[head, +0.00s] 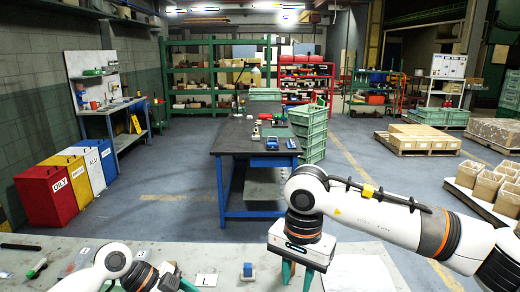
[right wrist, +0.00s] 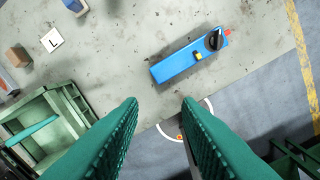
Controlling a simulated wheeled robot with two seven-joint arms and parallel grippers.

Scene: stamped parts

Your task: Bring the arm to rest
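My right arm (head: 385,215) reaches in from the right in the head view. Its gripper (head: 297,275) points down over the front worktable (head: 225,253). In the right wrist view the two green fingers of that gripper (right wrist: 160,102) are apart with nothing between them. My left arm (head: 115,260) shows at the bottom left of the head view, low over the worktable. Its fingers are mostly cut off by the frame edge, so its opening cannot be judged.
A blue box with a black knob (right wrist: 190,57) lies on the grey top in the right wrist view. A white L card (right wrist: 52,40) and a green crate (right wrist: 35,115) are left of it.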

